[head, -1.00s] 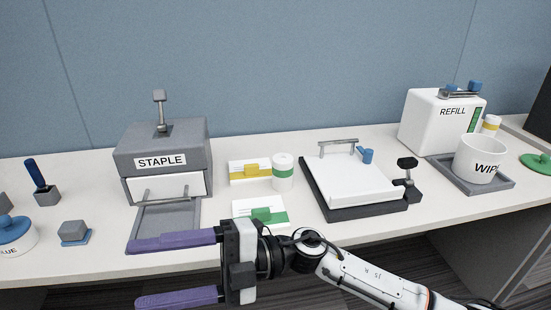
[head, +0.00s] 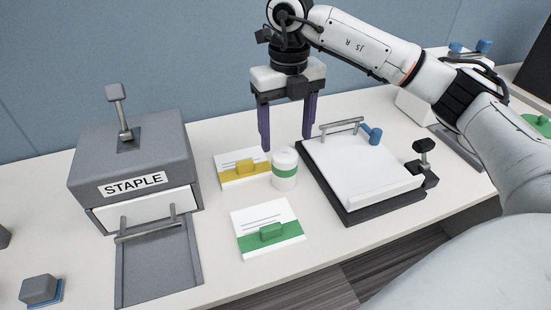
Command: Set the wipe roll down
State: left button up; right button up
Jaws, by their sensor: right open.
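A wipe roll (head: 285,172), a white cylinder with a green band, stands upright on the table. It is just right of the card with a yellow stripe (head: 230,179) and behind the card with a green stripe (head: 258,216). My right gripper (head: 287,144) points down with its purple fingers spread wide. Its fingertips show at the roll's top, one to each side; I cannot tell whether they are above or behind it. Nothing is seen held between them. My left gripper is not in view. The WIPE cup is hidden behind my right arm.
A grey STAPLE box (head: 130,155) with an open front tray (head: 158,268) stands at left. A black-framed white board (head: 358,175) with a blue knob (head: 371,133) lies right of the roll. The white refill box (head: 413,108) is partly hidden.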

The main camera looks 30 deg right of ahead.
aim_at(285, 154)
jog(key=f, duration=0.3)
jog(key=shift+s, duration=0.3)
jog(key=shift+w+a+f+p, duration=0.1)
jog(key=shift+a+f+p, duration=0.05)
jog(key=shift+f, duration=1.25)
jog(key=shift+a+f+p, duration=0.1)
jog(key=shift+f+p, duration=0.05)
jog(key=shift+f, duration=1.2)
jog(key=shift+r, duration=0.1)
jog(key=c, duration=1.3)
